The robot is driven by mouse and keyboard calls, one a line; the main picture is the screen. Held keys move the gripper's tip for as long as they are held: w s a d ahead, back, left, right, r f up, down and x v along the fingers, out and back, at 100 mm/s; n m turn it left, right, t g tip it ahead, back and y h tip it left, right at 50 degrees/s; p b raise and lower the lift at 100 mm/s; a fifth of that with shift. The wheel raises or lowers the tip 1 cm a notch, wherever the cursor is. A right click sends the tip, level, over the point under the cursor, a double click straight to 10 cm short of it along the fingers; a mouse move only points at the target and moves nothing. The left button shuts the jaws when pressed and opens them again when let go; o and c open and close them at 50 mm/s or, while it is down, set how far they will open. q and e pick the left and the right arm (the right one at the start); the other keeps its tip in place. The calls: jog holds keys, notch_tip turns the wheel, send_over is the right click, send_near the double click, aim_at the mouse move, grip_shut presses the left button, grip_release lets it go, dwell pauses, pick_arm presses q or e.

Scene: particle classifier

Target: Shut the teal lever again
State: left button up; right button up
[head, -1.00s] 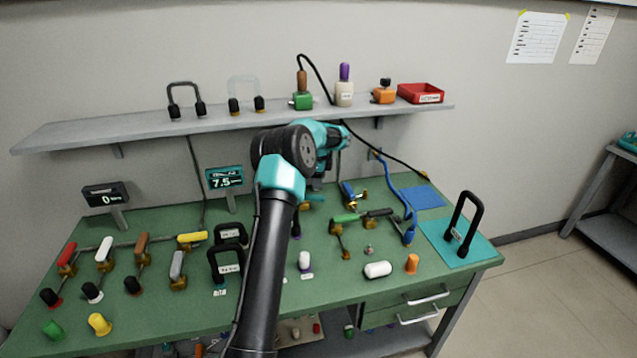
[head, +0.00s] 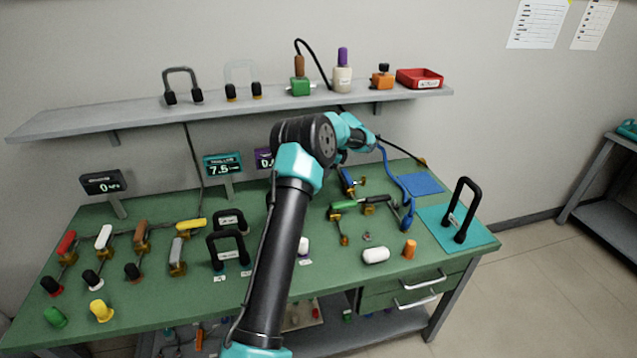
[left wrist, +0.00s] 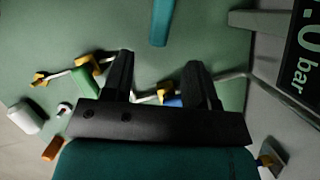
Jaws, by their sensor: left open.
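A teal bar (left wrist: 162,20), which looks like the lever's handle, shows at the top of the left wrist view, running in from the edge. It lies ahead of my left gripper (left wrist: 159,62), roughly in line with the gap and apart from both fingers. That gripper is open, with nothing between its fingertips that I can see it holding. In the head view my left arm hides the teal lever, and the fingers are mostly hidden behind the wrist.
A green-handled valve (head: 344,205) and a blue-handled valve (head: 347,181) stand right of my arm. A white cylinder (head: 376,255) and an orange one (head: 409,249) lie in front. A teal mat (head: 470,238) is at the right.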

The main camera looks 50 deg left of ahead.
pick_arm(q)
jog(key=shift+f, duration=0.1)
jog(key=shift+x, duration=3.7)
jog(key=shift+c, duration=0.2)
grip_shut()
